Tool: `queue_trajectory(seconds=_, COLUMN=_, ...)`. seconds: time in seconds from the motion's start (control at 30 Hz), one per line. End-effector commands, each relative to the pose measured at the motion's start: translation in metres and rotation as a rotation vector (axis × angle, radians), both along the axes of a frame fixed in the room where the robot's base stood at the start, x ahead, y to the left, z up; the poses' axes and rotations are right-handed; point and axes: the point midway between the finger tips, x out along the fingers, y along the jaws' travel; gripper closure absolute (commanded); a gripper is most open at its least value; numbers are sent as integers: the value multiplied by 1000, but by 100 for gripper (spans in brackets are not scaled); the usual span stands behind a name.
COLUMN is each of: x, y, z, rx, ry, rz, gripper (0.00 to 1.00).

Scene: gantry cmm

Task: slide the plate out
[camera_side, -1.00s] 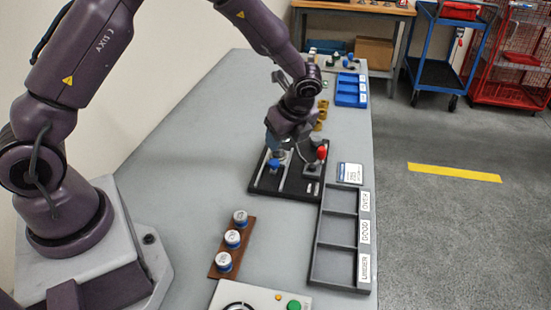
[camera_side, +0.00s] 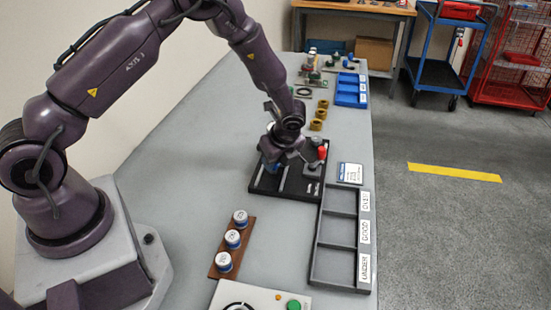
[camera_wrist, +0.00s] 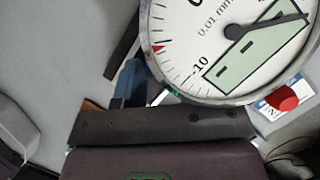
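In the side view a black fixture (camera_side: 256,186) with pale rails lies on the grey bench. My gripper (camera_side: 276,163) is low over its left part. A bit of blue (camera_side: 270,169), where the blue knob was, shows beside the fingers. I cannot pick out a separate plate. In the wrist view a blue piece (camera_wrist: 130,85) lies just past the dark gripper body, partly hidden by it. A large round dial gauge (camera_wrist: 185,50), marked 0.01 mm, fills the upper right. The fingertips are hidden, so I cannot see whether they hold anything.
A red knob (camera_side: 323,153) stands close to my gripper's right. A label card (camera_side: 350,173) and a grey sorting tray (camera_side: 318,262) lie nearer the right edge. A brown rack (camera_side: 216,268) holds 3 capped parts. The bench left of the fixture is clear.

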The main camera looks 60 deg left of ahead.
Motion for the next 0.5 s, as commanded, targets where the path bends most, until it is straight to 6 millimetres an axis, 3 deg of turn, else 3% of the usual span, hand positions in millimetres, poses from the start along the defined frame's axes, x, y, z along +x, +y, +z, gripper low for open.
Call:
queue_trajectory(seconds=0.03, x=0, y=0, z=0, rx=0, ry=0, rz=0, gripper=77)
queue_trajectory(seconds=0.1, x=0, y=0, z=0, rx=0, ry=0, rz=0, gripper=93)
queue_trajectory(seconds=0.13, x=0, y=0, z=0, rx=0, ry=0, rz=0, gripper=94)
queue_trajectory(seconds=0.27, x=-3, y=-4, z=0, rx=0, ry=1, rz=-3, gripper=94)
queue_trajectory(seconds=0.5, x=-39, y=-42, z=1, rx=0, ry=3, rz=-11, gripper=94)
